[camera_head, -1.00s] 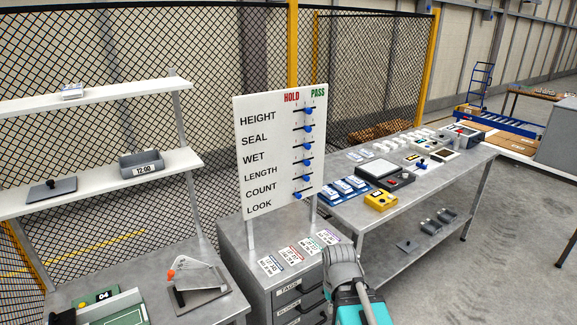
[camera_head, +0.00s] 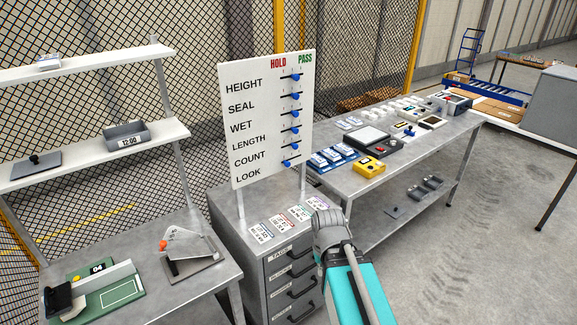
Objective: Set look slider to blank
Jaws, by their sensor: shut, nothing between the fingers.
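The white board (camera_head: 262,139) stands upright on two posts on a grey drawer cabinet. It lists HEIGHT, SEAL, WET, LENGTH, COUNT and LOOK, under a red HOLD and a green PASS. Each row has a dark track with a blue knob. The LOOK row (camera_head: 248,175) is lowest; its blue knob (camera_head: 287,163) sits slightly left of the knobs above. Its exact setting is too small to tell. My grey and teal arm shows at lower right, in front of the cabinet and apart from the board. My gripper's fingers do not show.
Several printed cards (camera_head: 281,222) lie on the cabinet top (camera_head: 237,205) below the board. A long bench (camera_head: 440,138) with devices stands to the right. A left bench (camera_head: 212,279) holds a lever device (camera_head: 188,258). Clear floor (camera_head: 450,250) lies at right.

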